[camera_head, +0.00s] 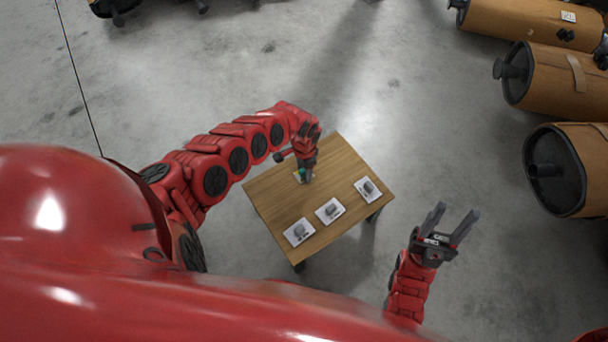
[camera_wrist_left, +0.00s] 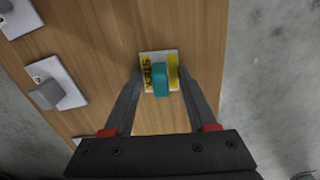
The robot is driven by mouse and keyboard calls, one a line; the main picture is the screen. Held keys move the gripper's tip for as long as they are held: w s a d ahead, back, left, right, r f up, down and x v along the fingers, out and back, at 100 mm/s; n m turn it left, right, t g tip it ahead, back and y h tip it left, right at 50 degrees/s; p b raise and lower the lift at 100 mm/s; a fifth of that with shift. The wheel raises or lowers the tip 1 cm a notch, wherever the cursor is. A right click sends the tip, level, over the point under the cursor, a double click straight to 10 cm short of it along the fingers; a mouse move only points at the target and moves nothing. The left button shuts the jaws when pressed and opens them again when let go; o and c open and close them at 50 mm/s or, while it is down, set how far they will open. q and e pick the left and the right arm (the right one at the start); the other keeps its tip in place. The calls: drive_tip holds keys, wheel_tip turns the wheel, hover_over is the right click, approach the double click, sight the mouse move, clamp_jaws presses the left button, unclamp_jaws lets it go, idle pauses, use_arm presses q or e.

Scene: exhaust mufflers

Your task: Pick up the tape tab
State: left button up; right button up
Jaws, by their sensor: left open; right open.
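The tape tab (camera_wrist_left: 160,82) is a small teal piece on a white and yellow card (camera_wrist_left: 173,62), which lies on the wooden table in the left wrist view. In the head view a bit of teal (camera_head: 301,174) shows under my left gripper, mostly hidden. My left gripper (camera_wrist_left: 158,88) is open, pointing down, with one finger on each side of the card and the tab between them. I cannot tell how high the fingertips are above the table. My right gripper (camera_head: 450,222) is open and empty, off the right side of the table.
The wooden table (camera_head: 262,192) also bears several white cards with grey pieces: one at left (camera_head: 299,232), one in the middle (camera_head: 330,210), one at right (camera_head: 368,189). Large brown mufflers (camera_head: 556,80) lie on the concrete floor at the right. The floor around the table is clear.

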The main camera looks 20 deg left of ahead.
use_arm(q)
drive_tip(key=shift+r, duration=0.15)
clamp_jaws()
drive_tip(key=shift+r, duration=0.1)
wheel_tip(320, 180, up, 9)
drive_tip(key=p, duration=0.5)
drive_tip(key=shift+a, duration=0.1)
drive_tip(key=shift+r, duration=0.4)
